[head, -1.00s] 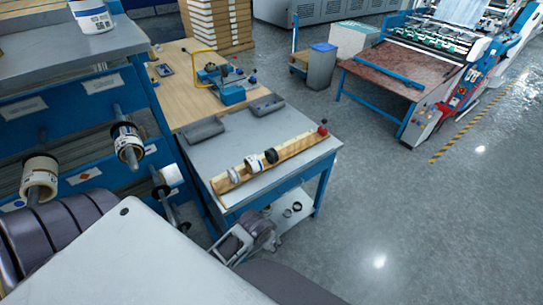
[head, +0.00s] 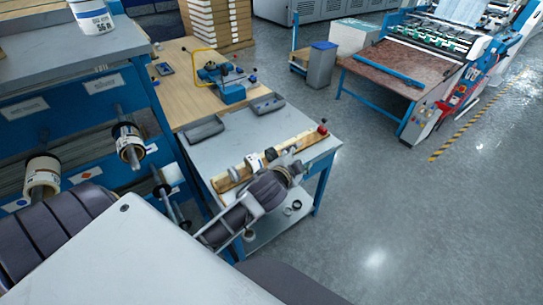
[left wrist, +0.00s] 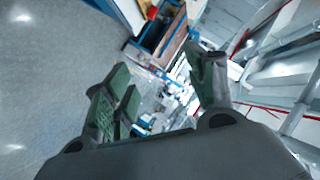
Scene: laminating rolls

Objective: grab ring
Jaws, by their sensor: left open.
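A wooden holder (head: 306,138) lies along the front of the grey-topped table. A pale ring (head: 234,174), a white roll with a dark band (head: 253,162) and a black ring (head: 270,155) sit along it. Small dark rings (head: 296,205) lie on the shelf below. My left gripper (head: 291,164) is over the table's front edge, just in front of the holder and right of the black ring. In the left wrist view my left gripper (left wrist: 163,75) has its fingers apart with nothing between them. No ring can be made out there. My right gripper is not seen.
A red knob (head: 322,129) stands at the holder's right end. A blue rack with rolls on rods (head: 128,142) stands at left. Open floor (head: 420,220) lies at right.

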